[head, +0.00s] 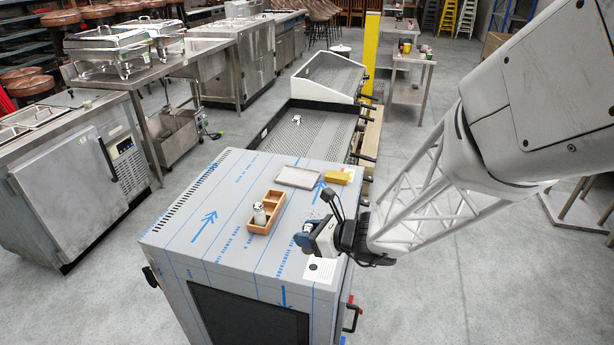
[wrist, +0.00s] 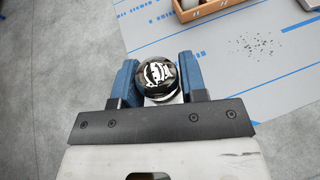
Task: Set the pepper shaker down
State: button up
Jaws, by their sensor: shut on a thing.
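My gripper (head: 305,240) is near the right front edge of the film-covered steel cabinet top (head: 205,215). In the wrist view, its blue fingers (wrist: 158,82) are shut on the pepper shaker (wrist: 158,73), whose shiny dark domed cap faces the camera. The shaker's body is mostly hidden below the cap and between the fingers. In the head view the gripper hides most of it. I cannot tell whether its base touches the top. Another shaker (head: 259,214) with a metal cap stands in the wooden caddy (head: 276,205), left of my gripper.
A white card (head: 319,270) with a dark spot lies by the gripper. Dark specks (wrist: 258,48) are scattered on the top. A grey tray (head: 298,177) and a yellow block (head: 339,177) lie behind. The top's left part is clear.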

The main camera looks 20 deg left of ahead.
notch_tip(320, 180, up, 4)
send_over(266, 197)
jog(key=s+d, duration=0.2)
jog(key=s, duration=0.3)
jog(key=shift+d+r+n+g, duration=0.1)
jog(key=shift+n+g, duration=0.3)
jog(key=shift+f, duration=3.15)
jog(key=shift+f, duration=1.9)
jog(key=shift+f, duration=0.1)
jog(key=o, duration=0.7)
jog(key=shift+d, duration=0.1)
